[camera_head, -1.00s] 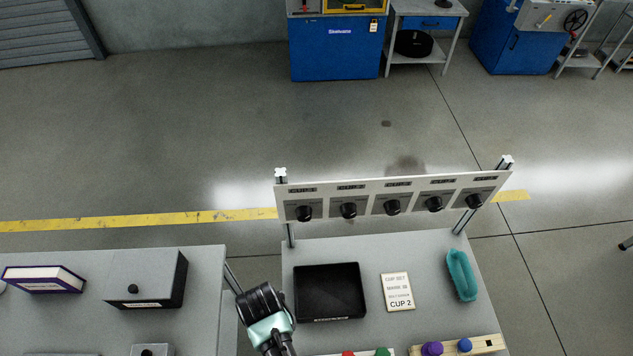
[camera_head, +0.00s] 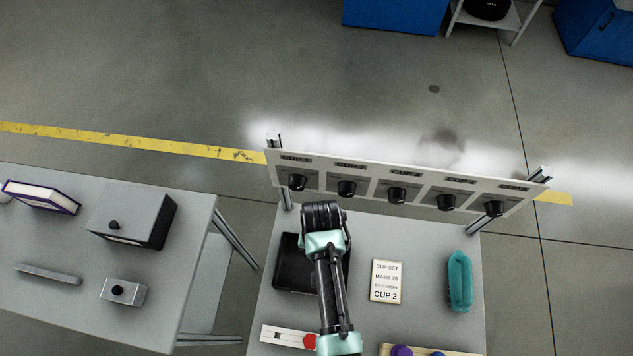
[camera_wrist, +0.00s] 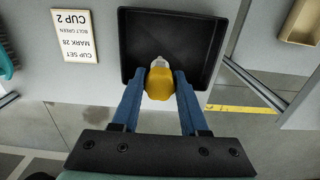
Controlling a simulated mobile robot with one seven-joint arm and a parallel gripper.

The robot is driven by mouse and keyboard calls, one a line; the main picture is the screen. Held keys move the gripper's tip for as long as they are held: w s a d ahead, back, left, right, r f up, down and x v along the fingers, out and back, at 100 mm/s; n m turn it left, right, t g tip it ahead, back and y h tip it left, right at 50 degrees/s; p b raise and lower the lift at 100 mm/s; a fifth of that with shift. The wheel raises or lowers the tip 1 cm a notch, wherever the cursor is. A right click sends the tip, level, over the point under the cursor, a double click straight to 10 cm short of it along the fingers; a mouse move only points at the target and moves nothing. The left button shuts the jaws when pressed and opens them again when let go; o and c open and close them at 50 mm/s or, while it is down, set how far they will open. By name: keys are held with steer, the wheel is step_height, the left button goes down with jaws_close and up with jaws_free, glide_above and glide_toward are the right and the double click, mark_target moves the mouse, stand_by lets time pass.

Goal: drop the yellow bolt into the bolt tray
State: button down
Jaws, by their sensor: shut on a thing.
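The yellow bolt (camera_wrist: 159,84) is between the blue fingers of my gripper (camera_wrist: 159,90) in the wrist view. The fingers are shut on its yellow part, and a pale end sticks out beyond it. The black bolt tray (camera_wrist: 203,30) lies behind the bolt in the wrist view, and the bolt overlaps the tray's near edge there. In the head view the tray (camera_head: 290,278) sits on the right-hand table, partly covered by my arm. My fingers and the bolt are hidden in the head view. The bolt's height above the tray cannot be told.
A card reading CUP 2 (camera_head: 386,281) lies right of the tray, and a teal object (camera_head: 459,281) is farther right. A panel with several black knobs (camera_head: 397,195) stands along the table's far edge. A grey box (camera_head: 130,215) is on the left-hand table.

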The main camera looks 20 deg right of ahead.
step_height(320, 180, down, 3)
steer(key=b, duration=0.2)
steer(key=shift+a+f+b, duration=0.1)
steer(key=shift+f+b, duration=0.1)
steer(key=shift+b, duration=0.1)
steer(key=shift+c, duration=1.7)
jaws_free()
steer(key=shift+r, duration=0.1)
step_height(320, 180, up, 13)
steer(key=shift+f, duration=0.1)
